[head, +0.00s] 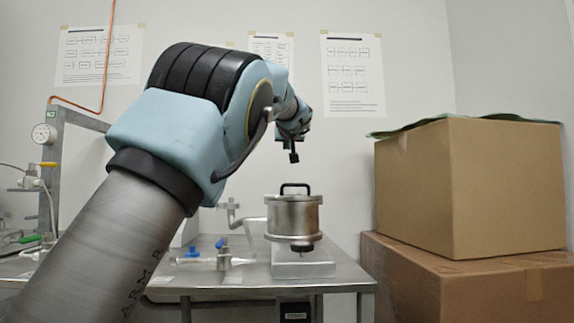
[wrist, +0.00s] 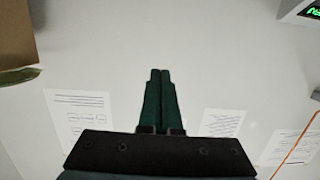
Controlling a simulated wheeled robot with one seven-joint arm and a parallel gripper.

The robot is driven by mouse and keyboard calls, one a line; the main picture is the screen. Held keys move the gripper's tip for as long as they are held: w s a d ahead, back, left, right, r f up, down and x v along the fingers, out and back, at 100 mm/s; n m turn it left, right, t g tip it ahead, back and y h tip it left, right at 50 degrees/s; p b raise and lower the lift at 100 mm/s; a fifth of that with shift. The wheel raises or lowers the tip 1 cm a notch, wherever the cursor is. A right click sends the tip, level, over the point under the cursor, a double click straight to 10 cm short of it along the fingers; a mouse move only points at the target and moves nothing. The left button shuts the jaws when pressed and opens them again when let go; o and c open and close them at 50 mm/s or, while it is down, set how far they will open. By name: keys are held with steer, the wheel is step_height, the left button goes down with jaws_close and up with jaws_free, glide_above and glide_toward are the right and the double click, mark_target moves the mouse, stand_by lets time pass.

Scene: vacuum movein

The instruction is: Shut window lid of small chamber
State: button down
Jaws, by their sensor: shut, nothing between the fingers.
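The small chamber (head: 293,218) is a silvery metal cylinder standing on the metal bench in the head view. Its round top (head: 293,198) looks level and carries a black handle (head: 296,187). I cannot tell from here whether a gap shows under the lid. My gripper (head: 294,155) is above the chamber in the head view, apart from the handle. In the wrist view my gripper (wrist: 160,73) has its two green fingers together with nothing between them. The chamber is not in the wrist view.
Two stacked cardboard boxes, the upper box (head: 480,185) and the lower box (head: 470,275), stand right of the metal bench (head: 345,280). Blue-handled valves (head: 222,243) and piping lie left of the chamber. A gauge (head: 43,134) is at far left.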

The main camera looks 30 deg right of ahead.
steer(key=shift+s+a+f+t+h+b, duration=0.2)
steer(key=shift+s+f+t+b, duration=0.4)
steer(key=shift+b, duration=1.55)
steer(key=shift+s+a+f+t+h+b, duration=0.25)
steer(key=shift+f+b, duration=0.6)
steer(key=shift+b, duration=1.3)
steer(key=shift+s+a+f+t+h+b, duration=0.15)
steer(key=shift+s+f+b, duration=0.55)
steer(key=shift+b, duration=1.45)
steer(key=f+b, duration=0.1)
steer(key=b, duration=0.2)
steer(key=s+f+t+b, duration=0.1)
steer(key=b, duration=0.2)
steer(key=shift+a, duration=0.3)
steer(key=shift+s+a+f+b, duration=0.2)
steer(key=shift+f+b, duration=0.1)
steer(key=shift+b, duration=0.55)
step_height(320, 180, down, 7)
steer(key=s+b, duration=0.2)
steer(key=b, duration=0.9)
steer(key=shift+a+r, duration=0.2)
steer(key=shift+a, duration=0.25)
steer(key=shift+s, duration=0.1)
